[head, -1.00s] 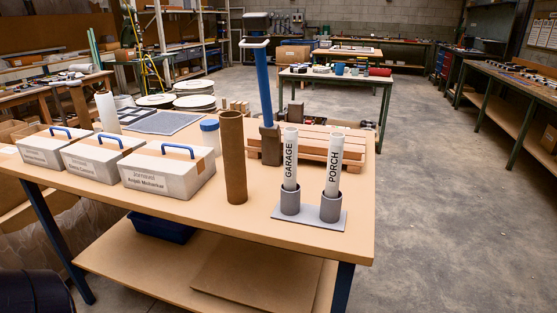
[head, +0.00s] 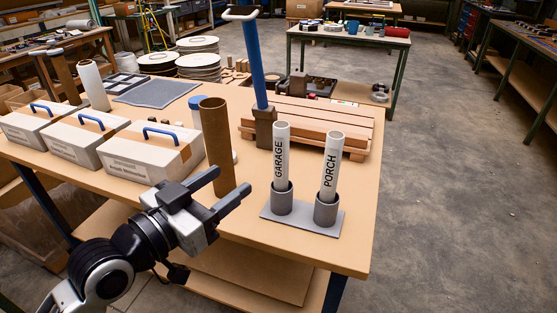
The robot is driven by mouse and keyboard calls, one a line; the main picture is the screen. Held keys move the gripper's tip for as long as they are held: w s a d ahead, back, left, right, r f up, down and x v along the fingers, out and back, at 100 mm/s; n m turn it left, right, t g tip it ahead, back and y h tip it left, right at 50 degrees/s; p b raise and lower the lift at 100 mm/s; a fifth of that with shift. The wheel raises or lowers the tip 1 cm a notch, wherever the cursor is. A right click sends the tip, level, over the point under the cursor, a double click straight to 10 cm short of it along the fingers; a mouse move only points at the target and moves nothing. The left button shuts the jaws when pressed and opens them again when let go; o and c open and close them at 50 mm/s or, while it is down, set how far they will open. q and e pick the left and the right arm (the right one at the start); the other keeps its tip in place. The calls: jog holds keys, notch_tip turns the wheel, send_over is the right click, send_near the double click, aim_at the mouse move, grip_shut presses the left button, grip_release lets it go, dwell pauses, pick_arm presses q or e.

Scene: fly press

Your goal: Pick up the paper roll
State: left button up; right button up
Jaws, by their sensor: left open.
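Two white paper rolls, one marked GARAGE (head: 281,152) and one marked PORCH (head: 331,165), stand upright in grey cups on a grey base plate (head: 272,216) near the table's front right. A plain brown tube (head: 215,135) stands upright left of them. A white roll (head: 94,87) stands at the back left. My left gripper (head: 234,179) is open and empty at the table's front edge. In the picture its fingers reach either side of the brown tube's lower part; I cannot tell whether they touch it. My right gripper is out of view.
Three grey boxes with blue handles (head: 150,154) line the table's left side. A blue-handled press post (head: 253,65) and a wooden pallet (head: 310,125) stand behind the white rolls. A blue-capped jar is partly hidden behind the brown tube. The table's front right corner (head: 345,255) is bare.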

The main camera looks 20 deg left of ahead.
pick_arm(q)
jog(key=r, duration=0.1)
send_near(276, 140)
jog(key=x, duration=0.5)
jog(key=shift+w+d, duration=0.1)
jog(key=shift+w, duration=0.05)
jog(key=shift+x, duration=0.9)
jog(key=p+x, duration=0.1)
jog(key=x, duration=0.2)
jog(key=shift+w+d, duration=0.1)
jog(key=shift+w, duration=0.25)
jog(key=shift+w+d+f, duration=0.1)
jog(key=shift+w+d, duration=0.05)
jog(key=shift+w, duration=0.3)
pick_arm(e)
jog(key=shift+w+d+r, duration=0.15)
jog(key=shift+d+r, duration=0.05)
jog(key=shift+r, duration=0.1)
pick_arm(q)
grip_shut()
